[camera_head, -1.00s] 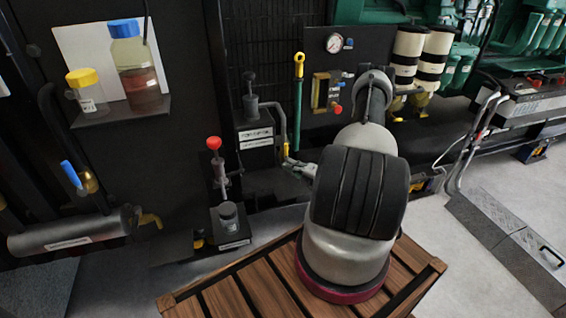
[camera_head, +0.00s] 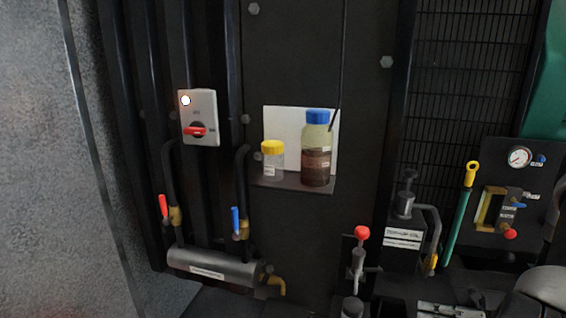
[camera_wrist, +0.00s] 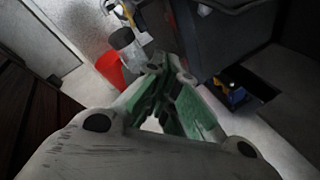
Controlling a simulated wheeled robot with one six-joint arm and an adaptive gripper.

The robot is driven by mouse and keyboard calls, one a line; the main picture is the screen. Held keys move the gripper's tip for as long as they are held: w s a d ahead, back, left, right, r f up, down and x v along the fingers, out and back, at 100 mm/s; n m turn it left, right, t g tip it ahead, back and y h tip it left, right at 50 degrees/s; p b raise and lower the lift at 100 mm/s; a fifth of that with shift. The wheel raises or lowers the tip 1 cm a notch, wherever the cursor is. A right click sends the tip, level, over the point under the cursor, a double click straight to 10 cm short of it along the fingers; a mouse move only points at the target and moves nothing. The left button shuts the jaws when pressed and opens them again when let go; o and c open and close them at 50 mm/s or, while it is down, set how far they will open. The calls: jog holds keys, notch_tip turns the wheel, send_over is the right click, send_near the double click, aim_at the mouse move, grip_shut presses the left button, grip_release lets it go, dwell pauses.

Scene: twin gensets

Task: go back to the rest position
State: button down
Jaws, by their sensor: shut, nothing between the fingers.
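My gripper (camera_wrist: 165,68) shows in the wrist view with its green-padded fingers drawn together at the tips and nothing held. It points out over the pale floor. The rest of the arm is out of the frame.
In the head view a small shelf (camera_head: 290,184) holds a yellow-capped jar (camera_head: 273,162) and a blue-capped bottle (camera_head: 316,150). A switch box (camera_head: 199,118), a red-knobbed lever (camera_head: 361,234) and a gauge panel (camera_head: 530,165) are nearby. The wrist view shows a red bucket (camera_wrist: 110,68).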

jog(key=s+d+r+n+g+h, duration=0.1)
jog(key=s+r+n+g+h, duration=0.4)
jog(key=r+n, duration=0.7)
jog(key=s+r+n+g+h, duration=0.3)
jog(key=s+r+n+g, duration=0.3)
jog(key=r+n, duration=0.5)
jog(key=s+a+r+n+t+h, duration=0.1)
jog(key=a+r+n+t+h, duration=0.1)
jog(key=r, duration=0.6)
jog(key=s+a+r+n+t+h, duration=0.1)
jog(key=a+r+n+t+h, duration=0.1)
jog(key=r+n+t, duration=0.3)
notch_tip(320, 180, up, 4)
jog(key=shift+s+a+r+n, duration=0.1)
jog(key=shift+s+a+n, duration=0.35)
jog(key=shift+n, duration=0.65)
